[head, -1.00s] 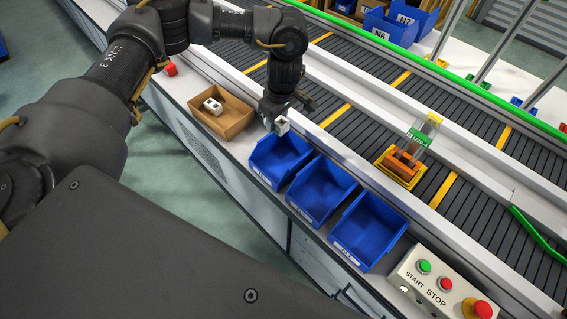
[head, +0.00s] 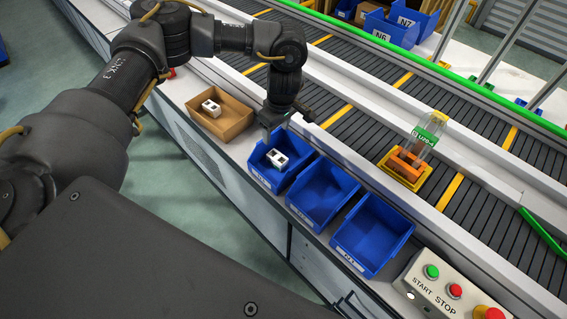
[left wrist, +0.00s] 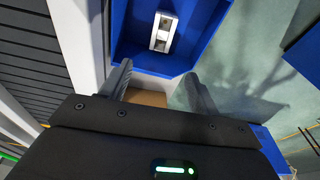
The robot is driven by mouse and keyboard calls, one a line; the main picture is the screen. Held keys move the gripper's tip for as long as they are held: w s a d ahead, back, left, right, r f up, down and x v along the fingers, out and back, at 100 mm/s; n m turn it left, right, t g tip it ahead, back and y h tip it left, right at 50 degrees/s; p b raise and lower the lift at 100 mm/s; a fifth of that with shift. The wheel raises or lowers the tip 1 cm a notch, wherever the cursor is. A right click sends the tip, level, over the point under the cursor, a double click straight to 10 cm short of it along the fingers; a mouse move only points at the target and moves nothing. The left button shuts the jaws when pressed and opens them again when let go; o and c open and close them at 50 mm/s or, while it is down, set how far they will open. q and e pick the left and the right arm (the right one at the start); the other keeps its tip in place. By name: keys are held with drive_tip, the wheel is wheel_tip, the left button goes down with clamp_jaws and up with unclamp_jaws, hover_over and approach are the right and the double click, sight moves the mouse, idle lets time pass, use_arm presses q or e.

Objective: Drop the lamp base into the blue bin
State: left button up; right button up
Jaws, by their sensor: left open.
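The lamp base is a small white block (head: 277,158) with dark openings. It lies in the nearest-left blue bin (head: 262,174), and in the left wrist view it also shows inside the bin (left wrist: 163,32). My left gripper (head: 272,130) is just above the back of that bin, pointing down. Its two fingers (left wrist: 155,88) are apart with nothing between them in the left wrist view. The lamp base is clear of the fingers. My right gripper is in neither view.
Two more blue bins (head: 303,217) (head: 344,255) stand to the right in a row, both empty. A cardboard box (head: 228,128) with another white block (head: 211,107) stands left. The conveyor (head: 350,122) carries an orange fixture (head: 405,165). A button panel (head: 440,290) is at the lower right.

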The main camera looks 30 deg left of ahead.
use_arm(q)
wheel_tip(320, 180, up, 11)
drive_tip(key=d+b, duration=0.1)
drive_tip(key=shift+s+d+f, duration=0.15)
drive_tip(key=shift+s+d, duration=0.05)
drive_tip(key=shift+d, duration=0.1)
idle(0.6)
